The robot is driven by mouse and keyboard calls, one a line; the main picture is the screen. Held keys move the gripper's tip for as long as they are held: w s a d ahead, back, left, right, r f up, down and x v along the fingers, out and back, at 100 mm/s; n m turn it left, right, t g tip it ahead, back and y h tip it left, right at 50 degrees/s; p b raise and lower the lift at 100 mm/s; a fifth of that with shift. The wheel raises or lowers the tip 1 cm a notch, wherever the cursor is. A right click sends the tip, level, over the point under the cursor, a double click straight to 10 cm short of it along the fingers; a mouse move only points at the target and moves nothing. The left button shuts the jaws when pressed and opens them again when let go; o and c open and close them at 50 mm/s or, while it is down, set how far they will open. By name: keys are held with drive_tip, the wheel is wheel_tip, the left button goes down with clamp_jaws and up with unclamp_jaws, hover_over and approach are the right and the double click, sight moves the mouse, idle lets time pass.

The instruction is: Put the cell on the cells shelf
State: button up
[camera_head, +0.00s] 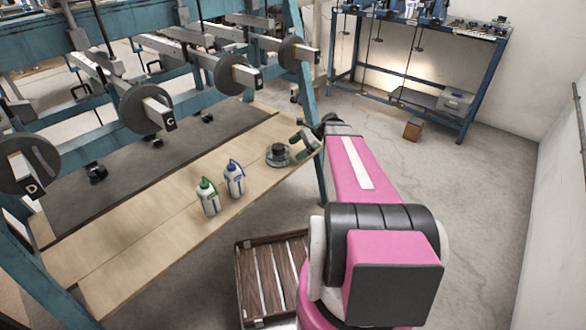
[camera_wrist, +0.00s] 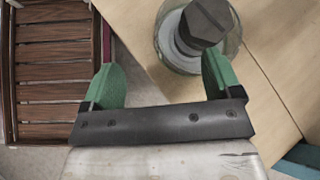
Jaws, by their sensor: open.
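The cell (camera_head: 278,156), a round clear-walled dish with a dark top, stands upright on the wooden board (camera_head: 160,225) near its right end. In the wrist view the cell (camera_wrist: 170,45) shows its clear rim and a dark hexagonal knob, at the top right. My gripper (camera_head: 305,143) has green fingers and is just right of the cell. The wrist view shows my gripper (camera_wrist: 162,82) open and empty, the right finger overlapping the cell's edge. Its height above the board is unclear. No shelf is visibly labelled for cells; a dark shelf (camera_head: 420,98) sits low in the blue bench.
A green-capped bottle (camera_head: 209,198) and a blue-capped bottle (camera_head: 234,180) stand left of the cell. Lever arms with round weights (camera_head: 146,108) hang over the dark strip behind. A slatted wooden crate (camera_head: 240,285) is on the floor.

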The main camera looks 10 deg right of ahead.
drive_tip(key=s+a+f+n+h, duration=0.1)
drive_tip(key=s+a+n+h, duration=0.2)
drive_tip(key=s+n+h, duration=0.2)
drive_tip(key=s+a+f+n+h, duration=0.1)
drive_tip(key=s+a+n+h, duration=0.2)
drive_tip(key=s+n, duration=0.6)
drive_tip(key=shift+f+n+g+h, duration=0.3)
drive_tip(key=shift+n+h, duration=0.7)
drive_tip(key=shift+h, duration=0.3)
drive_tip(key=shift+s+a, duration=0.1)
